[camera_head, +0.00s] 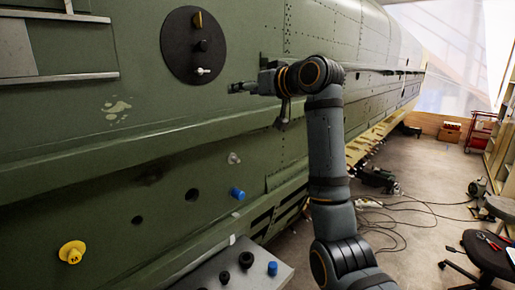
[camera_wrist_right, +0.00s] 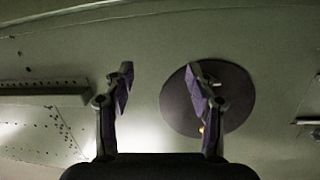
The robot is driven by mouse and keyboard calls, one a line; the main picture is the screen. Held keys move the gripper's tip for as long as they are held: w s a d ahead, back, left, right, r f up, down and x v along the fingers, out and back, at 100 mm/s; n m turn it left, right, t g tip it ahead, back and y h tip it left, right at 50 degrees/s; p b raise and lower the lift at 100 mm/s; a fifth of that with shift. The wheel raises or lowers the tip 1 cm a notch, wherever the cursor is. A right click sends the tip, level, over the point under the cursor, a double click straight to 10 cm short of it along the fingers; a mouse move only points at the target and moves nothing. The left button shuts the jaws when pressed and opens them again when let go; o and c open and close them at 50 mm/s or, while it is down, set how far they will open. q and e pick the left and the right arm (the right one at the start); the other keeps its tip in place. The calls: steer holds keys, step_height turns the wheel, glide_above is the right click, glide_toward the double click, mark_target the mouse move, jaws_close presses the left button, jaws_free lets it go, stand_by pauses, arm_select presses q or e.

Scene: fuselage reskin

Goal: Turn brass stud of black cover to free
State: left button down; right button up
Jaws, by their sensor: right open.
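The round black cover (camera_head: 180,57) sits flat on the green fuselage skin in the head view. Its brass stud (camera_head: 198,20) is near the top edge, a black knob (camera_head: 203,46) is at the middle, and a pale metal stud (camera_head: 203,71) is near the bottom. My right gripper (camera_head: 238,87) is to the right of and below the cover, apart from it. In the right wrist view my right gripper (camera_wrist_right: 160,77) is open and empty. The cover (camera_wrist_right: 238,100) shows behind its right finger, which hides part of it; a small brass-coloured spot (camera_wrist_right: 201,129) shows there. My left gripper is out of view.
A yellow plug (camera_head: 72,252) and a blue plug (camera_head: 237,193) stick out of the lower fuselage. A grey surface (camera_head: 205,275) at the bottom holds several small black and blue parts. Cables and a black stool (camera_head: 487,255) are on the floor at right.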

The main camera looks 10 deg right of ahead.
steer(key=w+d+f+m+g+h, duration=0.1)
steer(key=w+d+f+h, duration=0.1)
steer(key=f, duration=1.4)
steer(key=shift+w+d+f+m, duration=0.15)
steer(key=shift+d+f+m, duration=0.2)
steer(key=shift+d, duration=0.2)
